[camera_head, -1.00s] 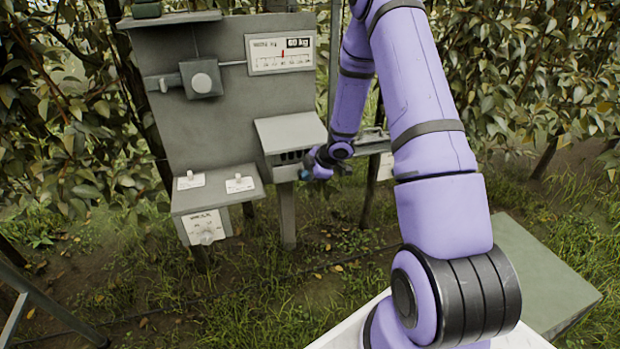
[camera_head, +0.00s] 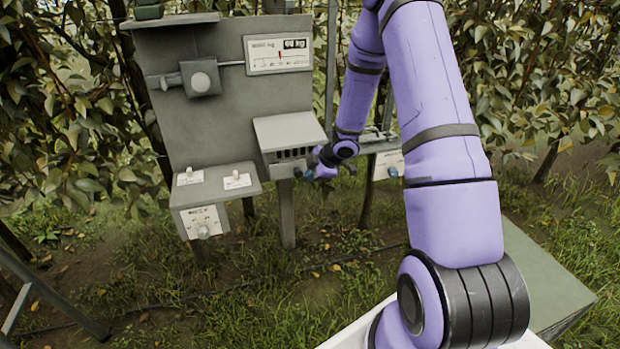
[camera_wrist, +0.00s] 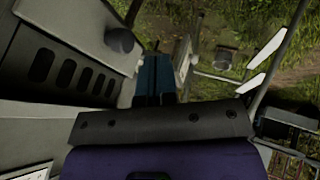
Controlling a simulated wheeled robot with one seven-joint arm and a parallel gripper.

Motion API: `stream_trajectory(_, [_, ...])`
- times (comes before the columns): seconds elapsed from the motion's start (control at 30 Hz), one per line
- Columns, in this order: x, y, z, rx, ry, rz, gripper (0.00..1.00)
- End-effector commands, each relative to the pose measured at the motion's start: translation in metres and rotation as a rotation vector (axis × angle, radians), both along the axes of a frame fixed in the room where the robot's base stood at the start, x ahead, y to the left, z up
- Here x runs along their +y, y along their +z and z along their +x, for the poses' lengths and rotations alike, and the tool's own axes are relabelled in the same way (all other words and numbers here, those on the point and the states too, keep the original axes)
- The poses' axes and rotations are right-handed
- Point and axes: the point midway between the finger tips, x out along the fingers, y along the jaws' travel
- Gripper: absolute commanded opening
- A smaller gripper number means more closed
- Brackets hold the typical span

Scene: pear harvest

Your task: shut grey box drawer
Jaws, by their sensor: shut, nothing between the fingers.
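The grey box (camera_head: 289,131) sits at the lower right of the grey board, with a sloped top and a slotted front. In the wrist view its slotted face (camera_wrist: 65,68) fills the left side, and a dark round knob (camera_wrist: 120,40) stands out near its far end. My gripper (camera_head: 309,174) is beside the box's lower right corner in the head view. In the wrist view its blue fingers (camera_wrist: 152,72) are shut and empty, close beside the box and knob. I cannot tell whether they touch it. How far the drawer stands out is unclear; my wrist hides part of that side.
The board carries a scale display (camera_head: 279,54) and a slider block (camera_head: 200,78). A lower left panel (camera_head: 215,185) has small switches and a knob. A white plate (camera_head: 388,165) is right of my wrist. A post (camera_head: 287,215) stands below the box; grass is open in front.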

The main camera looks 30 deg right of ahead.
Motion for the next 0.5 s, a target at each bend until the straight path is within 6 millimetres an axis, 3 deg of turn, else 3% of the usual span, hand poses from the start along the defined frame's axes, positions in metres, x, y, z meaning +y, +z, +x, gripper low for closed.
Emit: stream_trajectory(0.5, [-0.019,0.056,-0.036,-0.001,-0.001,-0.001,0.0])
